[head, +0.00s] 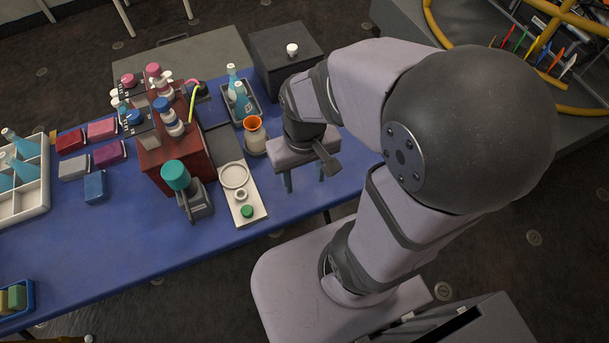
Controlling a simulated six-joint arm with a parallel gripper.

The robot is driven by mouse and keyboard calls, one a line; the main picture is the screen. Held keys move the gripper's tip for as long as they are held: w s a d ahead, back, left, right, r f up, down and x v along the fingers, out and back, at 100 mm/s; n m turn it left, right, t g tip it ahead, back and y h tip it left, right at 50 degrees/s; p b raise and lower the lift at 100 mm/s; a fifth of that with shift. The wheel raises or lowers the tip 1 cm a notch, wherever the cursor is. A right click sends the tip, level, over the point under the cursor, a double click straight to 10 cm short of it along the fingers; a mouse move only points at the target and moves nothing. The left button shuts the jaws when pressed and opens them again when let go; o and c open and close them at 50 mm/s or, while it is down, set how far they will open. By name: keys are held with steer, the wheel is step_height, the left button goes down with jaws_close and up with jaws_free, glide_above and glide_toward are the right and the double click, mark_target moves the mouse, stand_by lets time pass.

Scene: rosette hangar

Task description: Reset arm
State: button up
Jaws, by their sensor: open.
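My gripper (304,180) hangs over the right part of the blue table (130,237), pointing down. Its two fingers stand apart with nothing seen between them, so it is open and empty. My arm bends up and over from its base at the table's front right. Left of the gripper, a cream vessel with an orange rim (253,136) stands on a dark round base, apart from the fingers. The gripper's height above the table is hard to tell from this view.
A pale tray with rings and a green cap (259,212) lies left of the gripper. A teal-topped device (176,174) and a dark red rack (187,155) with bottles stand further left. A black box (281,62) stands behind. The table's front left is mostly clear.

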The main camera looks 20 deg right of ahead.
steer(key=shift+s, duration=0.15)
step_height(320, 180, up, 2)
steer(key=shift+r+p, duration=0.2)
steer(key=shift+p, duration=1.05)
